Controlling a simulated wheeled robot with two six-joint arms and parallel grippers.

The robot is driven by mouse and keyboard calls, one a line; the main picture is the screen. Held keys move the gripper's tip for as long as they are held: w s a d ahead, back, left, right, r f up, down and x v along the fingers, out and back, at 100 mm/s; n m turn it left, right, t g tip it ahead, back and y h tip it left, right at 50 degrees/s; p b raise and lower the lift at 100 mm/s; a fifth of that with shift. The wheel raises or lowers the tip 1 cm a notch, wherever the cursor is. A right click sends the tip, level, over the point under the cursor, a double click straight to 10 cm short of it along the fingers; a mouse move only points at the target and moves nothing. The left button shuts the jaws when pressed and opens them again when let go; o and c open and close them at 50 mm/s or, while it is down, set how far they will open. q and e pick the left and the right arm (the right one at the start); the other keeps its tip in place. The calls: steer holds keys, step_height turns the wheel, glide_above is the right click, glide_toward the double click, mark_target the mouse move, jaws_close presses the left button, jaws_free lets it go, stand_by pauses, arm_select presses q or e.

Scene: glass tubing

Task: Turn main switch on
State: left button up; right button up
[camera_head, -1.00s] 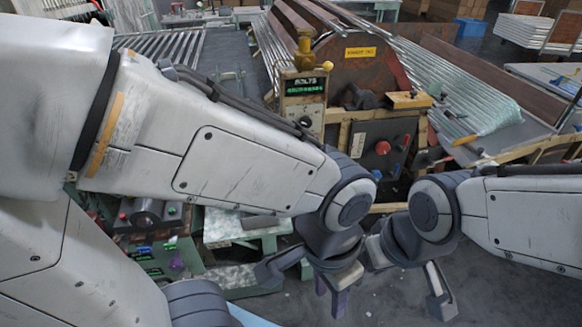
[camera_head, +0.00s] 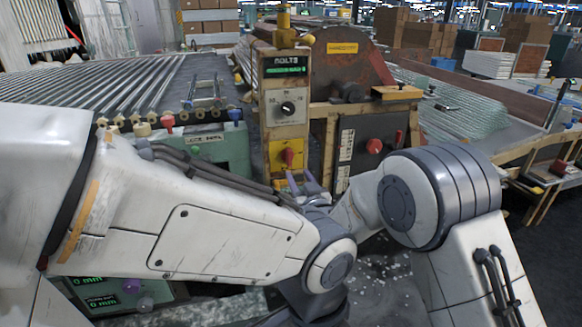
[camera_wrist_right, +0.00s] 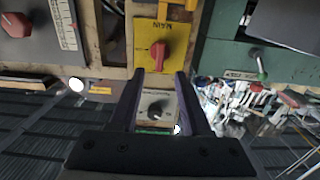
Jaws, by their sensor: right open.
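The main switch is a red knob (camera_head: 289,157) on a yellow plate (camera_head: 273,152), low on the front of the tall beige control post (camera_head: 292,100). In the right wrist view the picture is upside down; the red knob (camera_wrist_right: 158,54) and its yellow plate (camera_wrist_right: 172,27) marked MAIN show there. My right gripper (camera_wrist_right: 160,76) is open, with its two fingertips just short of the knob and to either side of it. In the head view its fingertips (camera_head: 303,182) show just below the switch. My left gripper is not visible; only its arm and wrist show.
A selector dial (camera_head: 288,108) and a green display (camera_head: 285,66) sit above the switch. A grey panel with another red knob (camera_head: 374,146) is to the right. A green box (camera_head: 215,147) with coloured knobs stands left. My left arm crosses in front, close to my right gripper.

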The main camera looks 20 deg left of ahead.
mark_target(290, 161)
steer(key=x, duration=0.9)
steer(key=shift+s, duration=0.1)
jaws_close()
